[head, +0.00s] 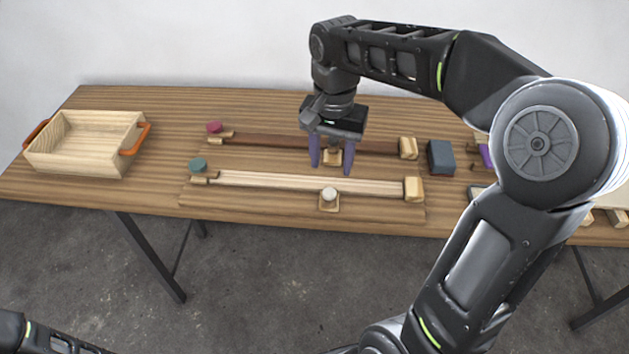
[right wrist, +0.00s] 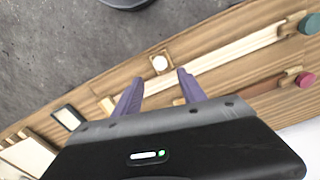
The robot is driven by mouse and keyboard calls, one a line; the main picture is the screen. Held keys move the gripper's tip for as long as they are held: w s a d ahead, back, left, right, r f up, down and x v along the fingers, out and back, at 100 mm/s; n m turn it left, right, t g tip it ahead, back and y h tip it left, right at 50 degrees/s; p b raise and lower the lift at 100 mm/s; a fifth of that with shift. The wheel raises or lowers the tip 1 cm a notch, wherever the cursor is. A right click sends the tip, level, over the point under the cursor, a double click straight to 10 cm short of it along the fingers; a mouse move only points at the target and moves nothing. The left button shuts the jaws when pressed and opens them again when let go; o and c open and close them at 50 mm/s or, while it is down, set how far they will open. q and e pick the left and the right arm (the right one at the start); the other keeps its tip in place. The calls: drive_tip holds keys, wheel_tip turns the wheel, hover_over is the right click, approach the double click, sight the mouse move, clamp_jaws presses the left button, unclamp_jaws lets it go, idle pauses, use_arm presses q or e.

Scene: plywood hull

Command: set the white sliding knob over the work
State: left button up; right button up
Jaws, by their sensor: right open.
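The white knob (head: 329,194) sits on a small wooden slider block at the front side of the pale strip (head: 260,180), near the middle of its length. In the right wrist view the white knob (right wrist: 160,63) shows just beyond the fingertips. My right gripper (head: 332,165) is open and empty, pointing down above the strips, behind the white knob and apart from it. Its purple fingers (right wrist: 159,78) frame the knob's direction in the wrist view. A second wooden slider (head: 332,157) at the dark strip (head: 270,143) is partly hidden behind the fingers. My left gripper is out of view.
A teal knob (head: 198,165) and a red knob (head: 214,127) stand at the strips' left ends. Wooden end blocks (head: 413,189) stand at the right. A wooden crate (head: 75,160) with orange handles is at far left. A dark grey block (head: 440,157) stands right.

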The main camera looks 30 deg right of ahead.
sight(330, 191)
drive_tip(key=shift+f, duration=0.15)
drive_tip(key=shift+f, duration=3.9)
drive_tip(key=shift+c, duration=0.5)
clamp_jaws()
